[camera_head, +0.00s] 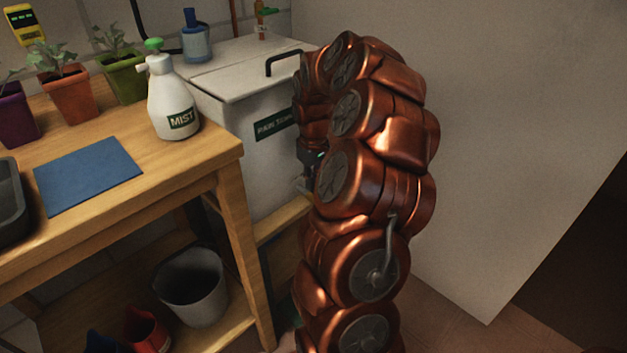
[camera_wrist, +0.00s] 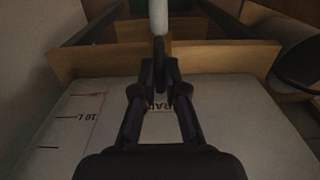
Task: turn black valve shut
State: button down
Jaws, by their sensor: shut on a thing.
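The white rain tank (camera_head: 232,150) stands beside the bench, with a dark green label on its front. In the wrist view the tank (camera_wrist: 75,140) shows volume marks and part of an upside-down label. My gripper (camera_wrist: 159,84) is in front of this wall, its fingers close together on a narrow dark piece, which appears to be the black valve (camera_wrist: 159,49). A pale vertical pipe or spout shows just beyond it. In the head view my copper-coloured arm hides the valve and most of the gripper (camera_head: 306,182). The valve's exact angle is hard to tell.
A wooden bench (camera_head: 221,160) left of the arm holds a white mist bottle (camera_head: 173,103), potted seedlings and a blue mat (camera_head: 88,175). A grey bucket (camera_head: 193,286) stands on its lower shelf. A blue container (camera_head: 195,42) sits on the tank lid. A pale wall rises at right.

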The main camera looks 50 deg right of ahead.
jog(key=shift+m, duration=0.3)
jog(key=m+p, duration=0.1)
jog(key=m, duration=0.2)
jog(key=shift+s+d+m, duration=0.1)
jog(key=shift+m, duration=0.2)
jog(key=m+p, duration=0.1)
jog(key=m, duration=0.3)
jog(key=shift+m, duration=0.3)
jog(key=m+p, duration=0.2)
jog(key=m, duration=0.3)
jog(key=shift+s+d+r, duration=0.1)
jog(key=shift+d, duration=0.05)
jog(key=shift+m+p, duration=0.95)
jog(key=shift+m, duration=1.05)
jog(key=c, duration=1.2)
grip_release()
